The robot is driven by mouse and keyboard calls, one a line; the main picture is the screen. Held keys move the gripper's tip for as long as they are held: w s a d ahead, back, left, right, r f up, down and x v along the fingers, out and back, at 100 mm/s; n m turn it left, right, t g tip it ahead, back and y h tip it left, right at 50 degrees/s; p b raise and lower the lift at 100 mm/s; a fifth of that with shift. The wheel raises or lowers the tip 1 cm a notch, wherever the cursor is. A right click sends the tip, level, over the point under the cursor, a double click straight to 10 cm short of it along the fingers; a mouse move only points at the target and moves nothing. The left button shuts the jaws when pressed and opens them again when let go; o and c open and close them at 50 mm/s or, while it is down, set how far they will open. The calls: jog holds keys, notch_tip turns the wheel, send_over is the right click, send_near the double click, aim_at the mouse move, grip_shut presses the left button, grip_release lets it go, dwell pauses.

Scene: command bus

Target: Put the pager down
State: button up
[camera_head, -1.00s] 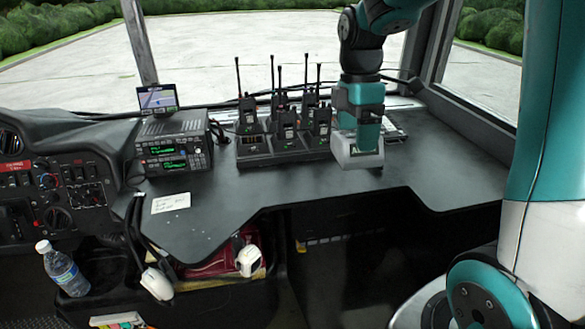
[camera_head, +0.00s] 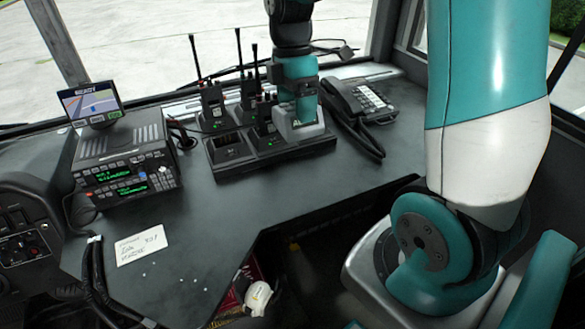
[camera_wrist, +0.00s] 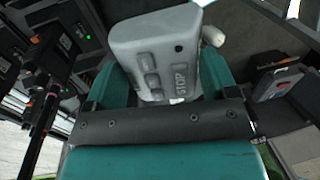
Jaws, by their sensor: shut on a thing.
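My gripper (camera_head: 300,122) is shut on a pale grey device (camera_head: 302,129), apparently the pager. In the wrist view the pager (camera_wrist: 160,50) sits between my two teal fingers (camera_wrist: 160,85), with several buttons and the word STOP on its face. In the head view it hangs in front of the right part of the black radio charger (camera_head: 225,161). I cannot tell whether its lower end touches the charger or is above it.
Handheld radios (camera_head: 212,105) with tall antennas stand in the charger; its front left bay is empty. A desk phone (camera_head: 362,100) lies to the right. A radio console with a small screen (camera_head: 125,165) stands left. A note (camera_head: 141,245) lies on the dash (camera_head: 215,215), which is clear in front of the charger.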

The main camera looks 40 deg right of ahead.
notch_tip(320, 180, down, 16)
jog(key=shift+b, duration=0.5)
jog(key=o, duration=1)
jog(key=shift+f, duration=0.1)
